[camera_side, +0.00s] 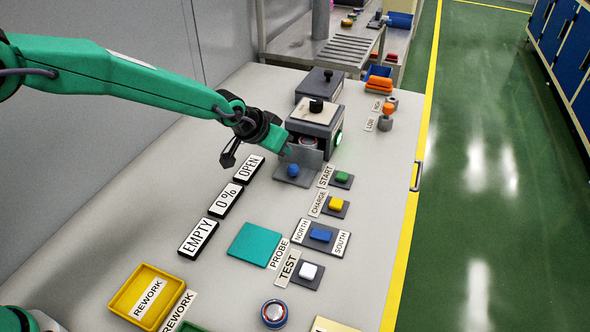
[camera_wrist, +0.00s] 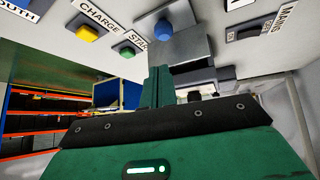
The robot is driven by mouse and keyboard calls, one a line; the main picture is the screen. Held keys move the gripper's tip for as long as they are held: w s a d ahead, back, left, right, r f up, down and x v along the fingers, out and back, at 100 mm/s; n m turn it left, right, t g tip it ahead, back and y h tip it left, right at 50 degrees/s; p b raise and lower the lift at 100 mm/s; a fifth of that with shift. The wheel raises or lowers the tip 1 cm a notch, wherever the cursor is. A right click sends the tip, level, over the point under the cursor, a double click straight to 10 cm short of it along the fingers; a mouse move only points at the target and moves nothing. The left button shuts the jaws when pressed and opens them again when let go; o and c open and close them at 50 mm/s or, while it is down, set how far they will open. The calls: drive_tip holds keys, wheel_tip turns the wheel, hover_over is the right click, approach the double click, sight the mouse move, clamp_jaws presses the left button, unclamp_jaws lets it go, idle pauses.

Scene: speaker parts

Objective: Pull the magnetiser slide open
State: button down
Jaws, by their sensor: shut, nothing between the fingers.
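The magnetiser (camera_side: 325,122) is a grey box with a light top, a black knob and a lit green ring on its right side. Its grey slide (camera_side: 296,181) sticks out at the front, with a blue ball knob (camera_side: 293,170) on it. The knob also shows in the wrist view (camera_wrist: 161,32). My gripper (camera_side: 287,150) is shut and empty, just above and behind the knob, close to the upright grey plate; contact cannot be told. Its green fingers (camera_wrist: 157,88) are together in the wrist view. A round part shows dimly in the box's opening.
Signs read OPEN (camera_side: 250,167), 0 % (camera_side: 226,200) and EMPTY (camera_side: 198,238). Green (camera_side: 342,176), yellow (camera_side: 336,203), blue and white buttons line the right. A teal pad (camera_side: 255,245) and a yellow rework tray (camera_side: 123,298) lie nearer. Bare table is left of the signs.

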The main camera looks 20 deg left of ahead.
drive_tip(key=c, duration=1.8)
unclamp_jaws()
drive_tip(key=o, duration=0.7)
drive_tip(key=shift+w, duration=0.15)
drive_tip(key=g+y, duration=0.1)
drive_tip(key=g, duration=0.1)
hover_over(293, 166)
drive_tip(key=shift+d+f, duration=0.3)
drive_tip(key=shift+f, duration=0.2)
drive_tip(key=shift+w+d+f+g+y, duration=0.15)
drive_tip(key=shift+w+g+y, duration=0.15)
drive_tip(key=shift+w+g, duration=0.4)
drive_tip(key=shift+f+g+y, duration=0.1)
drive_tip(key=shift+g+y, duration=0.2)
drive_tip(key=shift+g, duration=0.5)
drive_tip(key=shift+s+a+g, duration=0.2)
drive_tip(key=shift+g, duration=0.2)
drive_tip(key=shift+s+a+g+y, duration=0.25)
drive_tip(key=shift+s+g+y, duration=0.15)
drive_tip(key=shift+s+g, duration=0.15)
